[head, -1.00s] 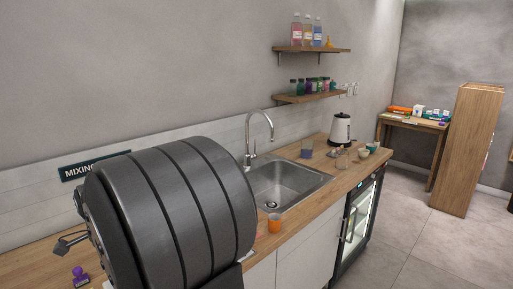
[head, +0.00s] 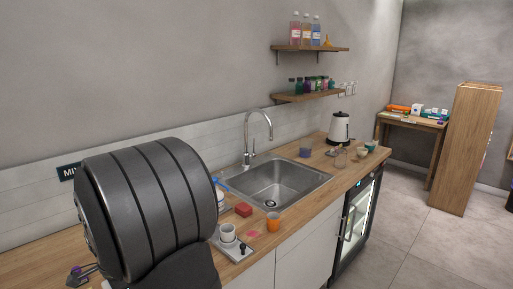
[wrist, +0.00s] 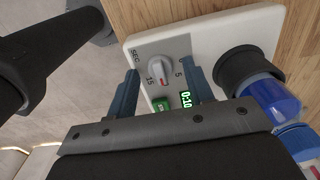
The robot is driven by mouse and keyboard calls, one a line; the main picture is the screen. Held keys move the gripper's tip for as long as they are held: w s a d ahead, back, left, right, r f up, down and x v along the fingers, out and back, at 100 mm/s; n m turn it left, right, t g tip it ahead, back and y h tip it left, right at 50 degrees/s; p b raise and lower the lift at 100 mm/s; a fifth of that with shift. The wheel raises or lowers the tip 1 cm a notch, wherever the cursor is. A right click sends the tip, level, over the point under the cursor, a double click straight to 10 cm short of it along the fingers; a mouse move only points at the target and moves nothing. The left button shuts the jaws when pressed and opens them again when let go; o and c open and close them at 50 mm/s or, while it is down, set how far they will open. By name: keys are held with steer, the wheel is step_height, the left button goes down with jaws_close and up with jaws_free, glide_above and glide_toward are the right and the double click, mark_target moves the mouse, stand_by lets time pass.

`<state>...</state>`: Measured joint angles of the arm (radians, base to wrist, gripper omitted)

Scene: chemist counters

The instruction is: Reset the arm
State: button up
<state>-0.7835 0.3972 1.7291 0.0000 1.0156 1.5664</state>
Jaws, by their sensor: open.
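I cannot tell whether the fingertips touch the panel. Beside the right finger is a black round holder (wrist: 247,72) with a blue-capped part (wrist: 272,98) next to it. In the head view my dark arm fills the lower left and hides the gripper.
A kettle (head: 338,128) and several cups stand farther right.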

step_height(320, 180, up, 18)
steer(key=f, duration=0.1)
step_height(320, 180, down, 17)
steer(key=shift+f, duration=0.15)
steer(key=shift+n, duration=1.7)
steer(key=n, duration=0.5)
steer(key=shift+r, duration=0.2)
steer(key=n, duration=0.5)
steer(key=shift+n, duration=1.9)
